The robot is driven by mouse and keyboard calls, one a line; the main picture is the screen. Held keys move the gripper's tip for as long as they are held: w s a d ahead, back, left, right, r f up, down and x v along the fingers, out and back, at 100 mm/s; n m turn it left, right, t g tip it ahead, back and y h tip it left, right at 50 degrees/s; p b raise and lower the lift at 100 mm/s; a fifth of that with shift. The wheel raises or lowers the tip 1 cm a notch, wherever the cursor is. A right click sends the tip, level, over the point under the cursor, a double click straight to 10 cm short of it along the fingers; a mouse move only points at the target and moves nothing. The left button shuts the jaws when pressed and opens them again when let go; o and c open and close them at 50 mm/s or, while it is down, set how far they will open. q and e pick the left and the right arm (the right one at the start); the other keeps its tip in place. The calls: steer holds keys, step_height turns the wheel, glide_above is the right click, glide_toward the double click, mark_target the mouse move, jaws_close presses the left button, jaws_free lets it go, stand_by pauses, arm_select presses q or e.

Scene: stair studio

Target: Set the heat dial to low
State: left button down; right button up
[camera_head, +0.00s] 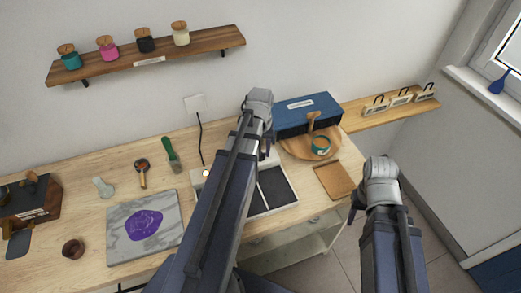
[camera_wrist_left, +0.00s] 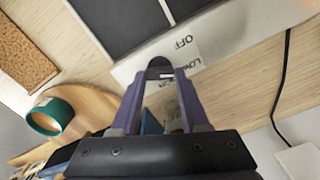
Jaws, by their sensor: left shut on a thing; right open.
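The heat dial (camera_wrist_left: 160,68) is a small dark knob with a white mark, on the pale panel of the hot plate (camera_wrist_left: 225,38) in the left wrist view. My left gripper (camera_wrist_left: 161,92) is shut on the dial, its purple fingers on either side. The panel reads "OFF" and a partly covered word starting "LOW"; which one the mark points to is unclear. In the head view, the white hot plate with dark panels (camera_head: 275,186) is partly behind my left arm, which hides the dial and left fingertips. My right gripper (camera_head: 355,206) is open and empty, right of the table.
A marble slab with a purple patch (camera_head: 145,224) lies left of the hot plate. A blue box (camera_head: 308,112), a round board with a teal-ringed item (camera_head: 320,147) and a cork mat (camera_head: 335,180) are to the right. A black cord (camera_head: 200,140) runs up to the wall outlet.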

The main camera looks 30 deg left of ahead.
arm_select(q)
steer(key=shift+m, duration=0.6)
steer(key=shift+c, duration=2)
jaws_free()
steer(key=shift+r, duration=0.15)
step_height(320, 180, up, 8)
steer(key=p, duration=0.8)
steer(key=shift+f, duration=0.2)
